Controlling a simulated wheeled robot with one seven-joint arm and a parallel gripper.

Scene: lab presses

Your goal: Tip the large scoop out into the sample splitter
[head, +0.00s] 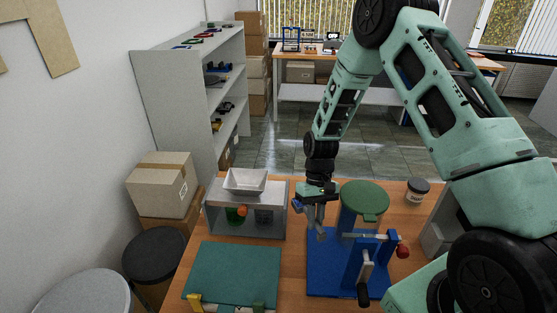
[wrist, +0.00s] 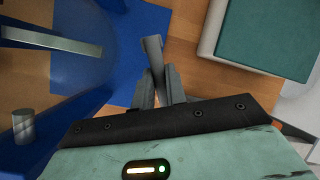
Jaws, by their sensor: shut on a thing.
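My gripper (head: 315,212) hangs beside the blue press, its fingers pointing down. In the wrist view my gripper (wrist: 160,88) is shut on a narrow grey piece (wrist: 153,50), which looks like part of the large scoop. I cannot make out a bowl or its contents. The sample splitter (head: 213,220) looks to be the grey box to the left of my gripper, with a white flared hopper (head: 245,182) on top. The scoop is apart from the hopper.
A blue press (head: 330,285) with a green round top (head: 365,197) and a red-knobbed lever (head: 403,251) stands close on the right. A teal board (head: 235,272) lies at the front left. A dark-lidded jar (head: 418,190) stands at the back right.

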